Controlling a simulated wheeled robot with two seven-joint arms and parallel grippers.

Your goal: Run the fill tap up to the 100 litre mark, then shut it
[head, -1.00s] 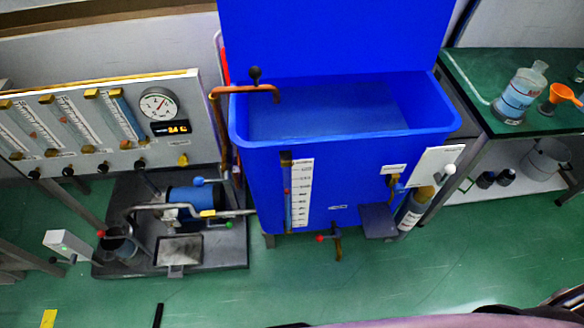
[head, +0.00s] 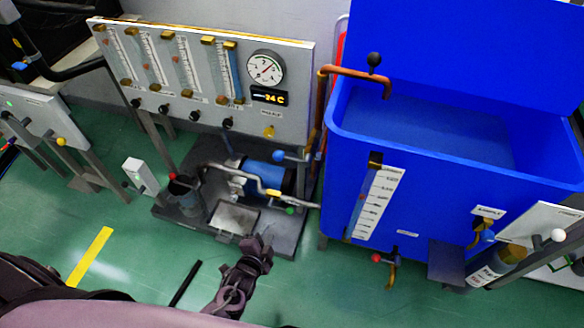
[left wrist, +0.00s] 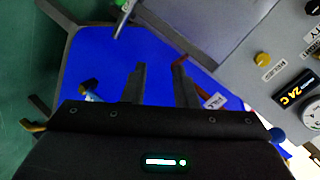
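The blue tank (head: 420,190) stands at the right in the head view, with a darker blue surface inside it. The copper fill tap (head: 352,73), with a black knob (head: 374,60), bends over its left rim. A white level scale (head: 378,205) sits beside a gauge tube (head: 360,210) on the tank's front; its reading is too small to tell. My left gripper (head: 258,247) is low in front of the pump base, well below and left of the tap. In the left wrist view its two fingers (left wrist: 157,84) are apart with nothing between them. My right gripper is not in view.
A panel (head: 200,85) with flow tubes and a dial (head: 264,68) stands left of the tank. A blue pump (head: 265,177) and pipes sit on a dark base below it. A red-handled drain tap (head: 390,262) juts from the tank's lower front.

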